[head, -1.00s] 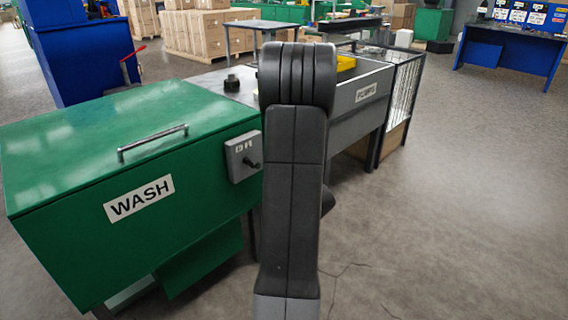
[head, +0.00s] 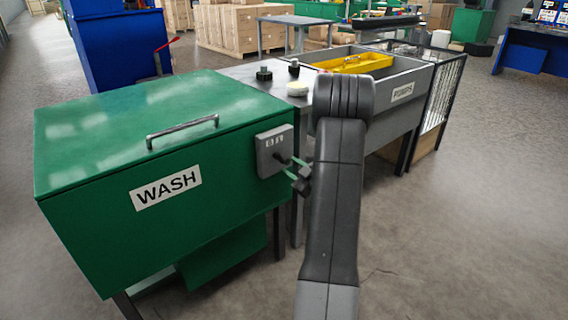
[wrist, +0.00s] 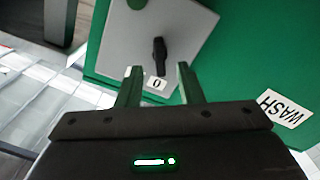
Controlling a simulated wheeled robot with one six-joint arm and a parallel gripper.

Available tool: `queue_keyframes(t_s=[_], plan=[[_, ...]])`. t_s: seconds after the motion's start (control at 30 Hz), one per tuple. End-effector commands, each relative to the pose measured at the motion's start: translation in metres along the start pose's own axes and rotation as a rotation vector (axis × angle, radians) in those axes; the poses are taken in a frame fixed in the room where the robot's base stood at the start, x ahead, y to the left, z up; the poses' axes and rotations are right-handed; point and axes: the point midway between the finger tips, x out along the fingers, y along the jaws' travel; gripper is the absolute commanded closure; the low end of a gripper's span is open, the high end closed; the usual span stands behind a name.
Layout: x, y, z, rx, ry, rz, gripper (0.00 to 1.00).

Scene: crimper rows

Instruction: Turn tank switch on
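The tank switch is a grey box (head: 268,152) on the right end of the green WASH tank (head: 75,150). It has a black knob (wrist: 159,56) and small white labels. In the wrist view a label reading 0 (wrist: 157,84) shows near the knob, and another label is partly hidden behind the left finger. My gripper (wrist: 159,72) is open, with its green fingers apart on either side of the knob's line. I cannot tell whether they touch the knob. In the head view my gripper (head: 296,170) is right at the front of the switch box.
A grey table (head: 240,74) with black parts and a pale round item (head: 297,89) adjoins the tank. Beyond it stands a grey basin (head: 412,80) with a yellow tray (head: 355,63). The floor (head: 470,220) on the right is clear.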

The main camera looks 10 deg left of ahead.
Motion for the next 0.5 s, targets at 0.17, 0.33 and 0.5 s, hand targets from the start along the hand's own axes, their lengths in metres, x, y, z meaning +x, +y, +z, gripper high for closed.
queue_keyframes(t_s=[0.17, 0.33, 0.5], plan=[[0.031, -0.001, 0.000, -0.002, 0.002, -0.002, 0.66], [0.045, 0.000, 0.000, 0.000, 0.000, 0.000, 0.66], [0.048, 0.000, 0.000, 0.000, -0.001, 0.001, 0.66]])
